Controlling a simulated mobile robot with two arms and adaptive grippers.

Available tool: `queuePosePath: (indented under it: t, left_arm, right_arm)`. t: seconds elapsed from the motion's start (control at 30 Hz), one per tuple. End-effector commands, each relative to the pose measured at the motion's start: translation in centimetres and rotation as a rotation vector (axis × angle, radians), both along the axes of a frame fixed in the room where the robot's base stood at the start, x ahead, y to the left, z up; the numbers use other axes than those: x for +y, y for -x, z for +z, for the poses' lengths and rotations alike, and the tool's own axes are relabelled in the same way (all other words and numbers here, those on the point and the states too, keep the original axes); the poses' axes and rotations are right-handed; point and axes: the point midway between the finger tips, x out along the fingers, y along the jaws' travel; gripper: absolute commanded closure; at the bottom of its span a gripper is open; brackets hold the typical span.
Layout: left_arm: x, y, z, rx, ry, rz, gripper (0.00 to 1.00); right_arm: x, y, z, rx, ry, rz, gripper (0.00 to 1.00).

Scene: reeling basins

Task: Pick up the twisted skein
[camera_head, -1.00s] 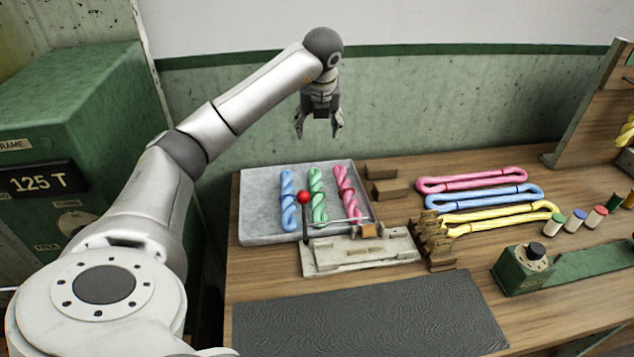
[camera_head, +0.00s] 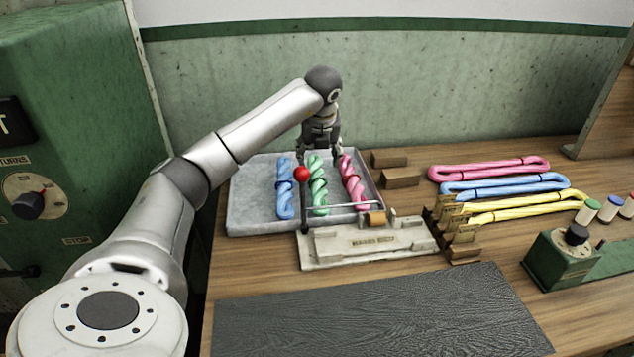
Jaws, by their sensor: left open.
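Three twisted skeins lie side by side in a grey tray (camera_head: 250,215): a blue one (camera_head: 284,192), a green one (camera_head: 318,188) and a pink one (camera_head: 354,184). My left gripper (camera_head: 320,157) is open, fingers pointing down, over the far edge of the tray near the far ends of the green and pink skeins. It looks empty. Whether its fingertips touch anything cannot be told. My right gripper is out of view.
A press with a red-knobbed lever (camera_head: 303,174) stands before the tray, partly overlapping the green skein. Open pink (camera_head: 490,170), blue and yellow loops lie at right, beside wooden blocks (camera_head: 400,177). A dark mat (camera_head: 370,315) lies in front. A green cabinet (camera_head: 70,130) stands left.

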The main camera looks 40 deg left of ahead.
Motion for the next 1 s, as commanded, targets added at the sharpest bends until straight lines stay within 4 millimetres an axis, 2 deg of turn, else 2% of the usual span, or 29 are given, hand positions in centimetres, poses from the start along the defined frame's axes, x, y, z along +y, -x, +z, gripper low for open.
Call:
queuePosePath:
  t: [0.1, 0.37, 0.6, 0.9, 0.93, 1.0]
  left_arm:
    - [0.4, -0.4, -1.7, 0.003, 0.002, 0.0, 0.38]
    - [1.0, -0.8, -3.8, 0.004, 0.0, 0.0, 0.38]
    - [1.7, -1.4, -7.1, 0.003, 0.002, 0.0, 0.38]
    - [1.9, -1.6, -7.7, -0.001, -0.001, 0.0, 0.38]
    - [1.9, -1.6, -7.6, -0.001, -0.001, 0.0, 0.39]
    - [1.9, -1.6, -7.6, 0.0, 0.0, 0.0, 0.48]
  right_arm:
    - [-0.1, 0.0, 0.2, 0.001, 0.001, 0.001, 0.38]
    - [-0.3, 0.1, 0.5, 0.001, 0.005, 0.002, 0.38]
    - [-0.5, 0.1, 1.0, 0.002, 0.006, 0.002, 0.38]
    - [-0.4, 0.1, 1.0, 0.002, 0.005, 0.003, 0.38]
    - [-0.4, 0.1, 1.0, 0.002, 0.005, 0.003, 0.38]
    - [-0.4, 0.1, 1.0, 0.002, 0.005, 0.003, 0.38]
